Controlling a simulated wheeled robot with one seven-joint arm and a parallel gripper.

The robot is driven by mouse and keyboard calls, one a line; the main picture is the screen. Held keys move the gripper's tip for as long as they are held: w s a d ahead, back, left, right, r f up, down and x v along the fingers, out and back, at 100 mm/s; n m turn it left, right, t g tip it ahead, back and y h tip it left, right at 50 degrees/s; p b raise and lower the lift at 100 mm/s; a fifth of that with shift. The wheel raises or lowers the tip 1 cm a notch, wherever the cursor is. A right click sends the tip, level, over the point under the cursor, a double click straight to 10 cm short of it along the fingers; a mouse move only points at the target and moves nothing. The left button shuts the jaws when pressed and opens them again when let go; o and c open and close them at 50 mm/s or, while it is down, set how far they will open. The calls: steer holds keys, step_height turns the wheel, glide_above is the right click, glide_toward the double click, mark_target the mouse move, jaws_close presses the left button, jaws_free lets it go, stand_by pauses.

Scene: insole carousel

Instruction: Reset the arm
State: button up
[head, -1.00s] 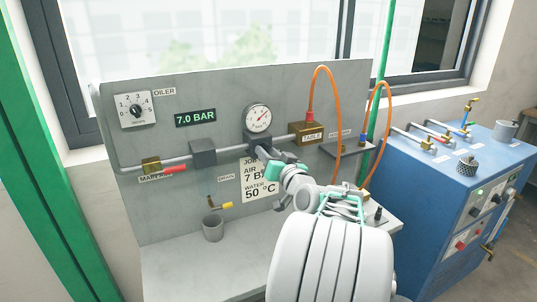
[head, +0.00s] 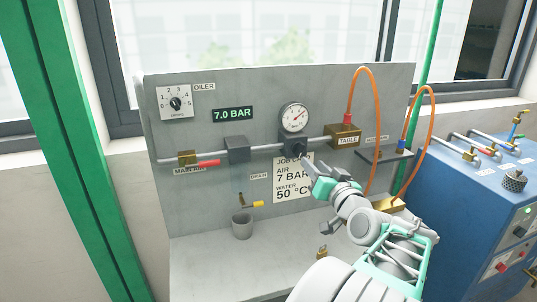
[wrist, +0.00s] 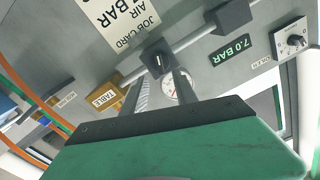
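My gripper (head: 306,166) is just below and right of the dark regulator (head: 294,143) under the round pressure gauge (head: 295,118) on the grey panel. In the wrist view my gripper (wrist: 164,88) shows two fingers standing apart with nothing held between them. The regulator's dark knob (wrist: 157,60) appears beyond the fingertips, apparently clear of them. The gauge is partly hidden behind a finger there. The green display (head: 233,114) reads 7.0 BAR. The job card (head: 292,182) reads air 7 bar, water 50 °C, and my gripper covers part of it.
A main air valve with a red handle (head: 208,163), a brass table block (head: 343,136) and orange hoses (head: 376,120) are close around my arm. A grey cup (head: 242,226) stands under the drain. A blue machine (head: 480,215) is at right. The bench's left front is clear.

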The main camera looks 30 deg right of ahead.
steer(key=s+a+f+m+g+y, duration=0.1)
steer(key=s+f+g, duration=0.25)
steer(key=f, duration=0.55)
steer(key=s+f+m+g+y, duration=0.1)
steer(key=s+f+g, duration=0.25)
steer(key=f, duration=0.65)
steer(key=s+a+f+m+g+y, duration=0.1)
steer(key=s+a+f+g, duration=0.25)
steer(key=s, duration=0.25)
steer(key=s+a+f+g+y, duration=0.1)
steer(key=s+a+f+g, duration=0.15)
steer(key=s+g, duration=0.2)
steer(key=w+a+r+n+p, duration=0.1)
steer(key=w+a+r+n, duration=0.3)
steer(key=a, duration=0.9)
steer(key=w+a+r+n+y+p, duration=0.1)
steer(key=a+n, duration=0.5)
steer(key=a, duration=0.7)
step_height(320, 180, up, 4)
steer(key=w+p, duration=0.1)
steer(key=w, duration=0.1)
steer(key=shift+w+a+f+t, duration=0.25)
steer(key=shift+w+a+t, duration=0.1)
steer(key=shift+t, duration=0.05)
